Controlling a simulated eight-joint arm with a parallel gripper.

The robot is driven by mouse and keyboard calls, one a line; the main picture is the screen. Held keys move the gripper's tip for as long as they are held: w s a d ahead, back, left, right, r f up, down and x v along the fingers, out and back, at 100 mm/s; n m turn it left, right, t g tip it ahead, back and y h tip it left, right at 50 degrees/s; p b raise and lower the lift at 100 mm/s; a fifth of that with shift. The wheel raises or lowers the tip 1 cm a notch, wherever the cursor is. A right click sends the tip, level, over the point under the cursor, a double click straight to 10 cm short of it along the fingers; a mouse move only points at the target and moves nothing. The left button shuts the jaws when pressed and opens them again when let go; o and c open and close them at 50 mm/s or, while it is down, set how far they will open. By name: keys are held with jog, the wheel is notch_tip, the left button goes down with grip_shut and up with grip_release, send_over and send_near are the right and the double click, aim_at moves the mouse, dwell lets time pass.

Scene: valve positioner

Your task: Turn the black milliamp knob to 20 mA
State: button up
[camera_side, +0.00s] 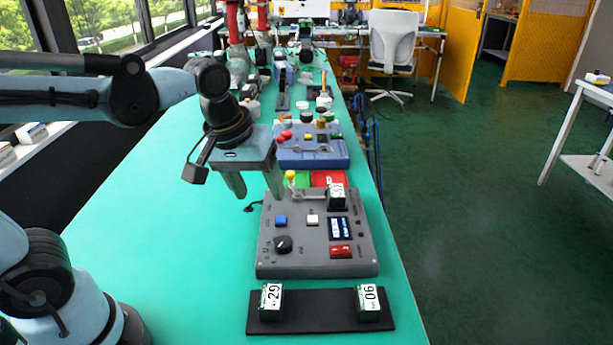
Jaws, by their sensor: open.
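The black milliamp knob (283,244) sits at the lower left of the grey control box (318,266). Its pointer setting is too small to read. A small lit display (341,229) is on the right of the box; I cannot make out its digits. My gripper (257,194) hangs over the back left corner of the box, fingers downward, open with nothing visible between them. It is behind the knob in the picture and apart from it.
A black tray (318,322) with two labelled blocks lies in front. The green table (160,235) is clear to the left.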

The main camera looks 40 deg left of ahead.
aim_at(284, 242)
jog(key=d+f+n+g, duration=0.1)
jog(key=f, duration=0.2)
jog(key=w+d+f+n+g, duration=0.1)
jog(key=f+n, duration=0.1)
jog(key=f, duration=0.2)
jog(key=w+d+f+n+g, duration=0.1)
jog(key=f+n, duration=0.1)
jog(key=f, duration=0.2)
jog(key=shift+w+f, duration=0.2)
jog(key=shift+f, duration=0.05)
dwell(0.3)
jog(key=c, duration=1)
jog(key=shift+c, duration=0.2)
